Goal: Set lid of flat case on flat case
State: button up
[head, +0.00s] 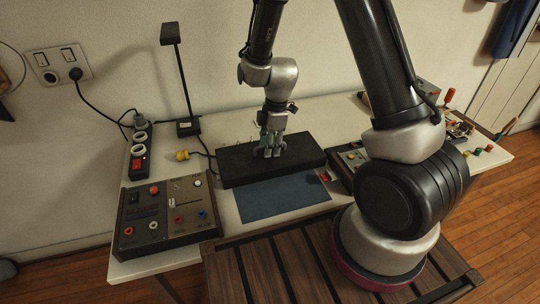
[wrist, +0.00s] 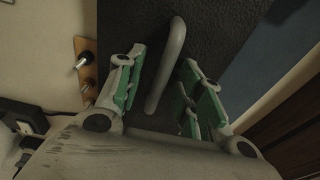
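A black, flat, box-shaped piece (head: 235,167) lies on the table below my gripper (head: 270,150). In the wrist view its dark grained top (wrist: 220,30) carries a grey bar handle (wrist: 172,62). I cannot tell whether this is the lid alone or the lid together with the flat case; no second such piece shows clearly. My gripper (wrist: 163,90) is open, its green-padded fingers on either side of the handle with gaps between pads and bar. In the head view the gripper hides the handle.
A blue mat (head: 280,197) lies in front of the black piece. A control panel (head: 165,215) stands at the left, a black lamp (head: 188,125) and power strip (head: 140,150) behind. Another panel (head: 350,160) is at the right, partly hidden by my arm.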

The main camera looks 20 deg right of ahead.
jog(key=shift+f, duration=0.1)
jog(key=shift+c, duration=0.2)
grip_shut()
